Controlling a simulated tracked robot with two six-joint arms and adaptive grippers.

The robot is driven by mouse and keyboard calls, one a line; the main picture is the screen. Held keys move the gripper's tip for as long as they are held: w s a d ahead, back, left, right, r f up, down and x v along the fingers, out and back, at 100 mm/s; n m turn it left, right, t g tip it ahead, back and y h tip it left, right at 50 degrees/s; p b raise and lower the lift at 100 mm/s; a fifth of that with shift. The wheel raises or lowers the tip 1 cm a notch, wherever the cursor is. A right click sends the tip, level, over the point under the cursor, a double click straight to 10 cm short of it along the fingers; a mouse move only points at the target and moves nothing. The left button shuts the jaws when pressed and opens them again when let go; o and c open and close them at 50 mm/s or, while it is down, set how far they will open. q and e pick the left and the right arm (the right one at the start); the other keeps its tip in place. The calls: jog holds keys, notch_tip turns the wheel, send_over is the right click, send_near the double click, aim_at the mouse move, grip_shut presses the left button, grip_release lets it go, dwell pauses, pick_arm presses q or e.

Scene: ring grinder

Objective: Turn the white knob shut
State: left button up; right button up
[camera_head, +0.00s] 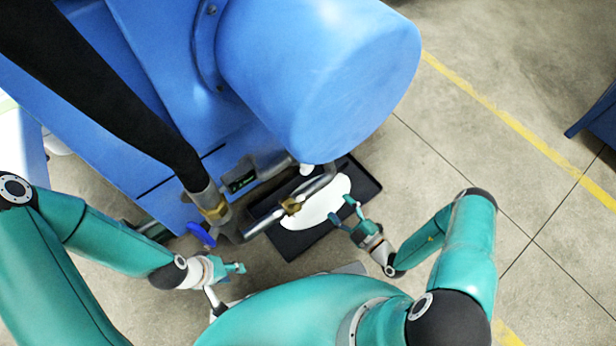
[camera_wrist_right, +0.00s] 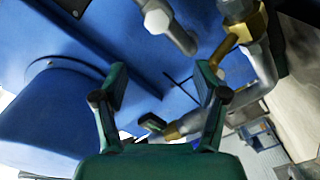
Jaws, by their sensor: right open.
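A small white piece (camera_head: 306,170), which looks like the white knob, shows under the blue machine's round housing beside a bent metal pipe. Most of it is hidden, so I cannot tell how it is turned. In the right wrist view, a pale rounded pipe end (camera_wrist_right: 157,20) shows at the top; I cannot tell whether it is the knob. My right gripper (camera_head: 342,209) is open and empty, below and right of the white piece and apart from it. Its spread fingers show in the wrist view (camera_wrist_right: 161,80). My left gripper (camera_head: 238,268) is at lower left, away from the white piece; its jaw state is unclear.
The blue machine (camera_head: 315,70) fills the upper middle. A pipe with a brass fitting (camera_head: 291,206) crosses above a black tray (camera_head: 290,245) holding a white patch. A blue handle (camera_head: 201,235) is near my left gripper. Open floor lies at the right.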

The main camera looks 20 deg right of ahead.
aim_at(309, 172)
jog(key=b+x, duration=0.1)
jog(key=x, duration=0.4)
jog(key=b+x, duration=0.1)
jog(key=x, duration=1)
jog(key=shift+w+d+b, duration=0.15)
jog(key=shift+w+b, duration=0.25)
jog(key=shift+w, duration=0.05)
jog(key=shift+c, duration=0.2)
jog(key=shift+f, duration=0.1)
jog(key=c, duration=1.1)
